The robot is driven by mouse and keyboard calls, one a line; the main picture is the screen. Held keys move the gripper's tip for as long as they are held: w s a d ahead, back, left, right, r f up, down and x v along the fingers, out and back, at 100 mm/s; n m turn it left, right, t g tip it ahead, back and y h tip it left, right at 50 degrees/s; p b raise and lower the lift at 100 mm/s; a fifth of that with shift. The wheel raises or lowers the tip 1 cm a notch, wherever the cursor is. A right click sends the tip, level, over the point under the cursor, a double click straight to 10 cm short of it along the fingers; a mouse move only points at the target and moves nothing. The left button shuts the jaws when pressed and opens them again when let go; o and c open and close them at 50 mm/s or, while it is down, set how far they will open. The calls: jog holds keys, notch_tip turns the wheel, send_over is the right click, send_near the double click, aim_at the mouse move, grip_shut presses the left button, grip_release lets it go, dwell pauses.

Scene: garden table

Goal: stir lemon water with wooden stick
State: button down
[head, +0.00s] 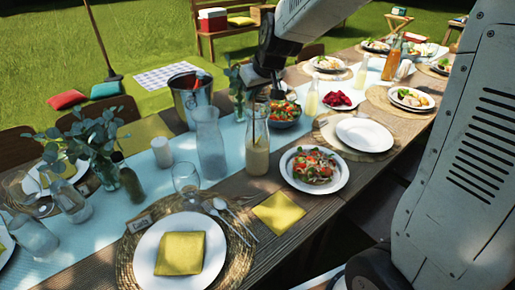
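A glass bottle of cloudy pale yellow lemon water (256,160) stands upright on the table's light blue runner. A thin brownish stick (254,122) stands nearly upright in it, its lower part inside the bottle. My gripper (264,92) points down from the top of the head view, just above the bottle's mouth. Its dark fingers are at or very near the stick's upper end. They are small and dark, so I cannot tell whether they are shut on the stick.
A clear carafe (210,148) stands close left of the bottle. A salad bowl (284,111) is behind it to the right, a salad plate (314,170) in front to the right. A wine glass (186,180) and a metal bucket (190,95) are also near.

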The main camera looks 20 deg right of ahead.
jog(key=shift+s, duration=0.15)
jog(key=shift+s+d, duration=0.2)
jog(key=shift+d, duration=0.25)
jog(key=shift+s+d, duration=0.2)
jog(key=shift+d, duration=0.25)
jog(key=shift+w, duration=0.15)
jog(key=shift+w+d, duration=0.4)
jog(key=shift+w, duration=0.35)
jog(key=shift+a, duration=0.1)
jog(key=shift+w+a, duration=0.4)
jog(key=shift+a, duration=0.4)
